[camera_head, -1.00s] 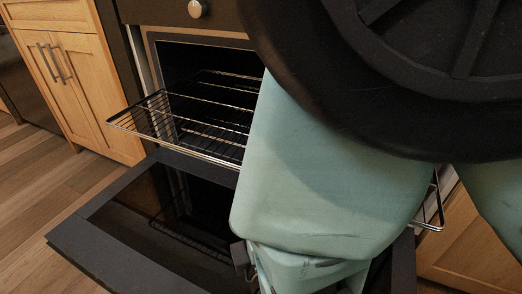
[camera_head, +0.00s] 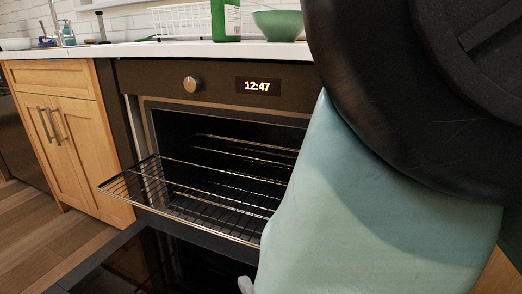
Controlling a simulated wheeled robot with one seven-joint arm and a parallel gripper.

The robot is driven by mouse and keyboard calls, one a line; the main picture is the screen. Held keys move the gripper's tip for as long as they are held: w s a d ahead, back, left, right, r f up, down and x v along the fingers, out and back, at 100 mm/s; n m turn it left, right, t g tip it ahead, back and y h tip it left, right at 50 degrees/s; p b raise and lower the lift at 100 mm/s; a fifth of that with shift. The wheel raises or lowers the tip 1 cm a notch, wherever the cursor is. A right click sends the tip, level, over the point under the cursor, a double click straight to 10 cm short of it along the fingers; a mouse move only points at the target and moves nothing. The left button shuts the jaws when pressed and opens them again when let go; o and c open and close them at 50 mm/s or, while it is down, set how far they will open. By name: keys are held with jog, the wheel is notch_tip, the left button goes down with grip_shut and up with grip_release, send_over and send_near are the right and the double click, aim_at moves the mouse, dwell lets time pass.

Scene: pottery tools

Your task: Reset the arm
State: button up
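My arm, a pale green link (camera_head: 360,215) with a black round joint above it, fills the right side of the view. It stands in front of the oven (camera_head: 215,90) and hides its right part. A small grey piece at the bottom edge, beside the link, may be part of my gripper (camera_head: 246,285). The fingers do not show clearly, so I cannot tell whether they are open or shut or hold anything.
The oven door (camera_head: 95,262) is open and folded down. A wire rack (camera_head: 190,205) is pulled partly out above it. A green bowl (camera_head: 279,25) and a green bottle (camera_head: 226,20) stand on the counter (camera_head: 130,50). A wooden cabinet (camera_head: 75,150) is at the left.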

jog(key=s+d+r+m+g+h+p, duration=0.2)
jog(key=s+d+r+m+g+h, duration=0.15)
jog(key=d+r+m+g, duration=0.45)
jog(key=s+d+r+m+g+h+p, duration=0.2)
jog(key=s+d+r+m+g+p, duration=0.15)
jog(key=d+g, duration=0.4)
notch_tip(320, 180, up, 36)
jog(key=d+t+p, duration=0.1)
jog(key=t+p, duration=0.1)
jog(key=p, duration=3.3)
jog(key=shift+d+r, duration=0.15)
jog(key=shift+r, duration=0.1)
